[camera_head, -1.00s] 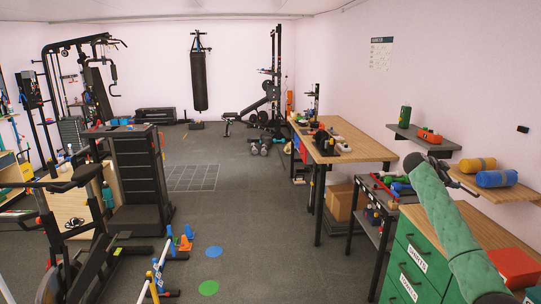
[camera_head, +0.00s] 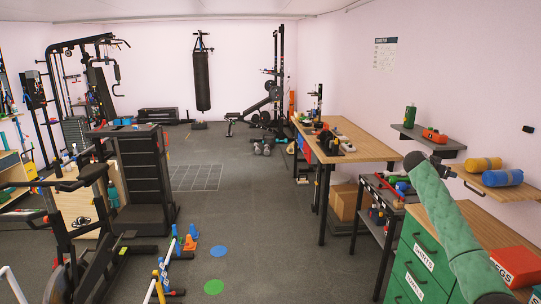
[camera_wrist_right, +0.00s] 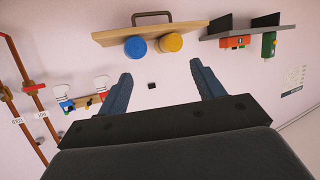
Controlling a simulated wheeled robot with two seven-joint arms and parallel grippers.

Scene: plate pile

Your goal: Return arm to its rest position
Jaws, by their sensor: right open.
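My right gripper (camera_wrist_right: 161,70) is open in the right wrist view. Its two blue-grey fingers are apart, and nothing is between them. They point toward the pale wall, below the wooden shelf in that picture. My green-covered right arm (camera_head: 450,225) rises from the lower right corner of the head view to a dark end, in front of the green drawer cabinet. My left gripper is not in view.
A wooden shelf (camera_head: 478,188) holds yellow and blue cylinders. A grey shelf (camera_head: 441,147) holds a green can. Below is a green drawer cabinet (camera_head: 411,281) with a red box (camera_head: 515,265). A workbench (camera_head: 362,144) stands behind. The central floor (camera_head: 250,215) is mostly clear.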

